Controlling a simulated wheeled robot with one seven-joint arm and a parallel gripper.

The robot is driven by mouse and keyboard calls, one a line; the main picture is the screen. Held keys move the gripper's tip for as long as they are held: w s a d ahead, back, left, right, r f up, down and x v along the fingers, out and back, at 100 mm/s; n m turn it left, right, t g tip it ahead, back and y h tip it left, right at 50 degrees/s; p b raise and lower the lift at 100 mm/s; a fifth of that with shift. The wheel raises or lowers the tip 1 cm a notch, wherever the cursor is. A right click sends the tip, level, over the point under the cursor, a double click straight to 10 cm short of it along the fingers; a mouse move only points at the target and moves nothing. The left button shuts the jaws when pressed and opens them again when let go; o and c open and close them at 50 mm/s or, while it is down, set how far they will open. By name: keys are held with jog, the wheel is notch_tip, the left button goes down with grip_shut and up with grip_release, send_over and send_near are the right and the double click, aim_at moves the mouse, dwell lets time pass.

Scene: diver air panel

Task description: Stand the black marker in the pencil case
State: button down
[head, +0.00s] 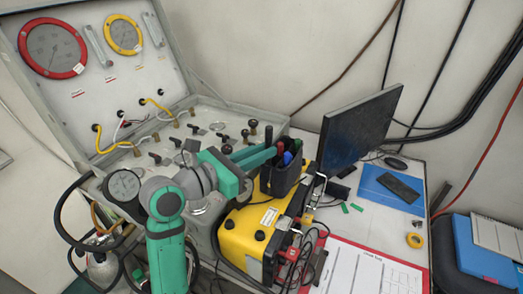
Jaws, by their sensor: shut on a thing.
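A monitor (357,128) stands close behind on the right. The gauge panel (98,60) with knobs and hoses is on the left. A clipboard (365,272) and a blue folder (388,187) lie on the right.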

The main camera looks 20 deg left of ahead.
jog(key=shift+w+f, duration=0.1)
jog(key=shift+w, duration=0.05)
jog(key=shift+f, duration=0.15)
jog(key=shift+a, duration=0.15)
dwell(0.5)
jog(key=shift+d+f, duration=0.3)
jog(key=shift+f, duration=0.6)
dwell(0.5)
jog(key=shift+f, duration=0.1)
jog(key=shift+a+f, duration=0.2)
jog(key=shift+a, duration=0.1)
jog(key=shift+d, duration=0.1)
jog(key=c, duration=1.7)
grip_release()
